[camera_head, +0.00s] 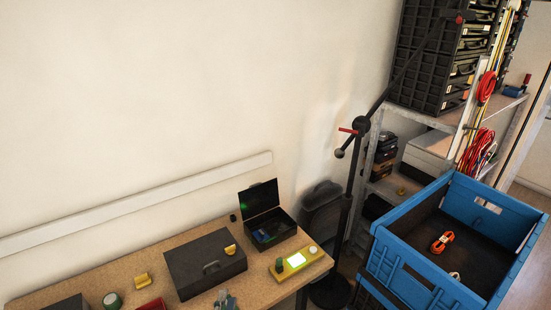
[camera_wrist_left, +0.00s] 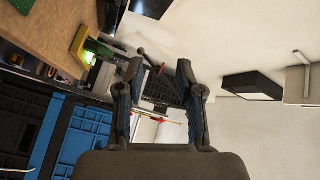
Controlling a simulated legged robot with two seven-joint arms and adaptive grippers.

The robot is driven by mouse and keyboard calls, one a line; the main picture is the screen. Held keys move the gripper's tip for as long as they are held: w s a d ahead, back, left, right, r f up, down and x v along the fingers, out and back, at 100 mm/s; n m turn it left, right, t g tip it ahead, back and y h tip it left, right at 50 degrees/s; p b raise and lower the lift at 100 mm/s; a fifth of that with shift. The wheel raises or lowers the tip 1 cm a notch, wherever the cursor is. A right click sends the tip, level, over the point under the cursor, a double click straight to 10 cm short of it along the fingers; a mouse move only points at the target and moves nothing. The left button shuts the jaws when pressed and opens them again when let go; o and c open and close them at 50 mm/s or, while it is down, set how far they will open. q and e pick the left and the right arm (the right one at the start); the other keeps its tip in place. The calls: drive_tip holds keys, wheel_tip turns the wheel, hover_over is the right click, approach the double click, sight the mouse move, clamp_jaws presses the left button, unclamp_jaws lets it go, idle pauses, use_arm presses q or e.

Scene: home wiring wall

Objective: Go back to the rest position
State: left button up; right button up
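My left gripper (camera_head: 225,299) shows at the bottom edge of the head view, in front of the wooden table (camera_head: 90,291). Only its tip is visible there. In the left wrist view my left gripper (camera_wrist_left: 159,72) has its two fingers spread apart, with nothing between them. My right gripper is in neither view.
A blue crate (camera_head: 415,262) holding an orange cable stands right, before a shelf (camera_head: 428,118). A black stand (camera_head: 346,215) rises between.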

use_arm(q)
drive_tip(key=s+a+f+n+g+y, duration=0.1)
drive_tip(key=s+a+f+n+g, duration=0.25)
drive_tip(key=s+f, duration=0.35)
drive_tip(key=s+a+f+n+g+y, duration=0.25)
drive_tip(key=s+f+n+g, duration=0.2)
drive_tip(key=f, duration=0.35)
drive_tip(key=s+a+f+n+g+h, duration=0.1)
drive_tip(key=s+f+n+g, duration=0.15)
drive_tip(key=s, duration=0.55)
drive_tip(key=s+f+n+g+h, duration=0.1)
drive_tip(key=s+f+n+g, duration=0.1)
drive_tip(key=s+f+g, duration=0.35)
wheel_tip(320, 180, down, 18)
drive_tip(key=s, duration=0.2)
drive_tip(key=s+f, duration=0.5)
drive_tip(key=f, duration=0.3)
drive_tip(key=s+a+f, duration=0.1)
drive_tip(key=s+f, duration=0.4)
drive_tip(key=f, duration=0.4)
drive_tip(key=shift+s+f+m+g, duration=0.15)
drive_tip(key=shift+f+m+g, duration=0.05)
drive_tip(key=shift+m+g, duration=0.2)
drive_tip(key=shift+a, duration=0.1)
